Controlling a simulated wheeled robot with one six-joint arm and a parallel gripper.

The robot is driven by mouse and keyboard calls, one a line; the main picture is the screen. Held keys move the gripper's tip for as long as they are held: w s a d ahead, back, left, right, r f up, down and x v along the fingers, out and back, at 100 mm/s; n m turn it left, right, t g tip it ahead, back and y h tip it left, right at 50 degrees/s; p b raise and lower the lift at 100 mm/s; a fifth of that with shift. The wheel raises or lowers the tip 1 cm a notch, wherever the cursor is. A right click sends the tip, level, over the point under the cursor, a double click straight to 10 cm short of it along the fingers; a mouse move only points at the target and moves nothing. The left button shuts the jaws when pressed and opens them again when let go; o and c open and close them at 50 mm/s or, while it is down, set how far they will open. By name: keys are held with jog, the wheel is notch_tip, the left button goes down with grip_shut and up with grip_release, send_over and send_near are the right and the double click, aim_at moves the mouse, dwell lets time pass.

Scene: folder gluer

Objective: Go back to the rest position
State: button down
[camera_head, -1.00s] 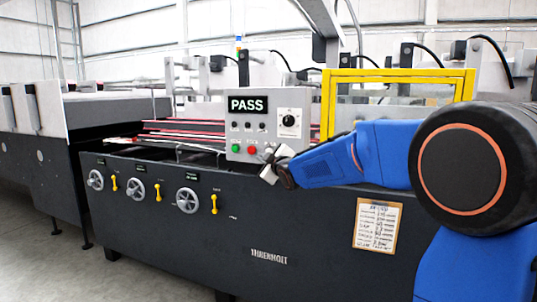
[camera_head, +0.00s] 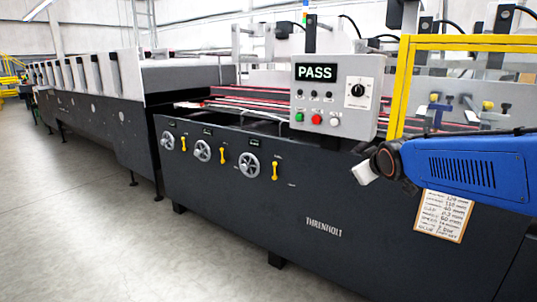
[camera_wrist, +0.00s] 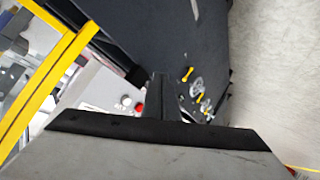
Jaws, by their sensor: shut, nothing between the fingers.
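My gripper (camera_head: 362,172) is at the end of my blue arm, at the right of the head view. It is in front of the dark machine side, below and right of the control box (camera_head: 345,120), and apart from it. The box has a PASS display, a black knob and green, red and white buttons. In the wrist view my gripper (camera_wrist: 160,85) shows as a dark narrow shape at the middle. It is shut with nothing held. The control box (camera_wrist: 98,88) lies to its left there.
Handwheels (camera_head: 249,166) and yellow levers (camera_head: 274,171) line the machine front (camera_head: 300,200). A yellow guard frame (camera_head: 402,85) stands behind my arm. A paper sheet (camera_head: 443,216) hangs on the front below my arm. Bare floor (camera_head: 90,200) lies open at the left.

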jog(key=s+f+m+g, duration=0.2)
jog(key=s+f, duration=0.3)
jog(key=s, duration=0.6)
jog(key=s+f+m+g, duration=0.2)
jog(key=s+f, duration=0.4)
jog(key=s, duration=0.6)
jog(key=s+d+f+m+g, duration=0.1)
jog(key=s+f, duration=0.4)
jog(key=s, duration=0.6)
jog(key=shift+s+f+m+g, duration=0.35)
jog(key=shift+m+g, duration=0.25)
jog(key=shift+g, duration=0.6)
jog(key=shift+d, duration=0.15)
